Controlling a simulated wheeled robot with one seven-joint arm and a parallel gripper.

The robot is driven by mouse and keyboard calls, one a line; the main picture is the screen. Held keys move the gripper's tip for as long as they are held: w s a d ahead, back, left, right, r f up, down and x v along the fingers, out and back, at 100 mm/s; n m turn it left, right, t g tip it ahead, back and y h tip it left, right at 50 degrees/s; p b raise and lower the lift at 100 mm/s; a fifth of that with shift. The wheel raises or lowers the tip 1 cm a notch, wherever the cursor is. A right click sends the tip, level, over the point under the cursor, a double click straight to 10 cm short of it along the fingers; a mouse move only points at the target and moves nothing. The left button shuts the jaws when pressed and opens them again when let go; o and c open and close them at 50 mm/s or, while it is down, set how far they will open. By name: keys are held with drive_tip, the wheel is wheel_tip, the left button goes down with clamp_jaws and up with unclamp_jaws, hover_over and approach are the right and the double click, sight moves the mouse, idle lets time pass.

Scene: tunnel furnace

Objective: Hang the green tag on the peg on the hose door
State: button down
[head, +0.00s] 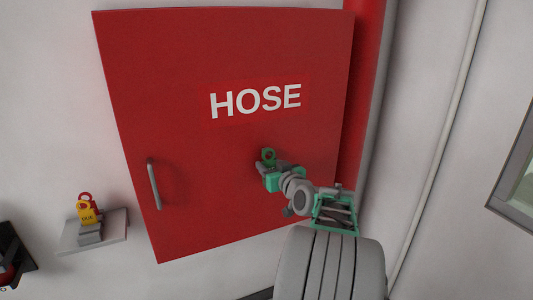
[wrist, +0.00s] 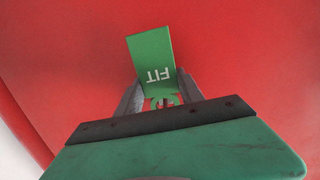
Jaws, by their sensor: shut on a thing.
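The red hose door (head: 225,60) is closed and carries the word HOSE. My gripper (head: 262,168) is in front of its lower right half, shut on the green tag (head: 268,155). I cannot tell whether the tag touches the door.
A grey handle (head: 154,184) is on the door's left side. A small shelf (head: 112,232) at the left holds a yellow tag (head: 87,213) with a red ring. A red pipe (head: 362,80) and a thin grey pipe (head: 440,150) run along the right.

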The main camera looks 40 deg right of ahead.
drive_tip(key=shift+f+b, duration=0.3)
drive_tip(key=shift+b, duration=0.1)
idle(0.4)
drive_tip(key=c, duration=0.7)
unclamp_jaws()
drive_tip(key=shift+o, duration=0.2)
drive_tip(key=shift+s, duration=0.1)
drive_tip(key=f+b+v, duration=0.1)
drive_tip(key=b+v, duration=0.3)
drive_tip(key=v, duration=0.3)
drive_tip(key=shift+s+a, duration=0.2)
drive_tip(key=shift+s, duration=0.2)
drive_tip(key=shift+r, duration=0.1)
